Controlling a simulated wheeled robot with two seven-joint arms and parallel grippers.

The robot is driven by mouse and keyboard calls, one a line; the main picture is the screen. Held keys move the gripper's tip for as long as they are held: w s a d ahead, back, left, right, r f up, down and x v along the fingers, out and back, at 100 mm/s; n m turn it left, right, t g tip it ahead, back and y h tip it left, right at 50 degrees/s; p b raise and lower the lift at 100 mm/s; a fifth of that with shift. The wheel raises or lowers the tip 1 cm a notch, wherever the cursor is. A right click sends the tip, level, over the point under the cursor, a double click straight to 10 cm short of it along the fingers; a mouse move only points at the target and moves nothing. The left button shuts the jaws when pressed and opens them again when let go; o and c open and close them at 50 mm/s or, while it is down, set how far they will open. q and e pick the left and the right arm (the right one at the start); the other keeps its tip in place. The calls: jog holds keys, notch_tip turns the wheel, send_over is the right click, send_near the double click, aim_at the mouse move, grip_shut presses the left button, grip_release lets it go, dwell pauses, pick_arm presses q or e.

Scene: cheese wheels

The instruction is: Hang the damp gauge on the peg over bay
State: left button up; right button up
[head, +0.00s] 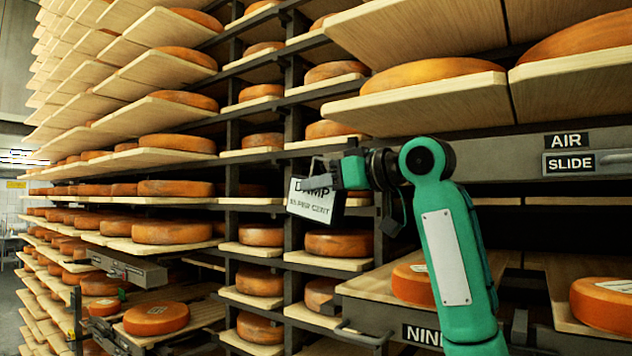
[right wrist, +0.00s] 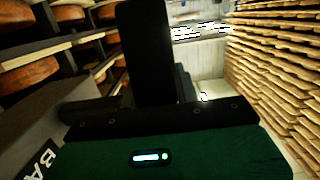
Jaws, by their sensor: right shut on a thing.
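The damp gauge (head: 312,201) is a white card with a dark edge, lettered DAMP and PER CENT. The green right arm comes in from the lower right. In the right wrist view a dark upright shape (right wrist: 147,55) stands before the green gripper body; I cannot tell whether it is finger or gauge. I cannot make out the peg. My left gripper is not in view.
Racks of orange cheese wheels on boards fill the head view. A grey beam (head: 510,160) carries AIR and SLIDE labels. A NINE-like label (head: 424,334) marks a lower front. A sign starting BA (right wrist: 42,161) shows close by in the wrist view.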

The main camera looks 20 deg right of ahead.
jog(key=shift+w+d, duration=0.3)
jog(key=shift+d, duration=0.15)
jog(key=shift+w+d+f, duration=0.4)
jog(key=shift+d+f, duration=0.05)
jog(key=shift+f, duration=0.15)
jog(key=o, duration=1.2)
jog(key=shift+c, duration=0.2)
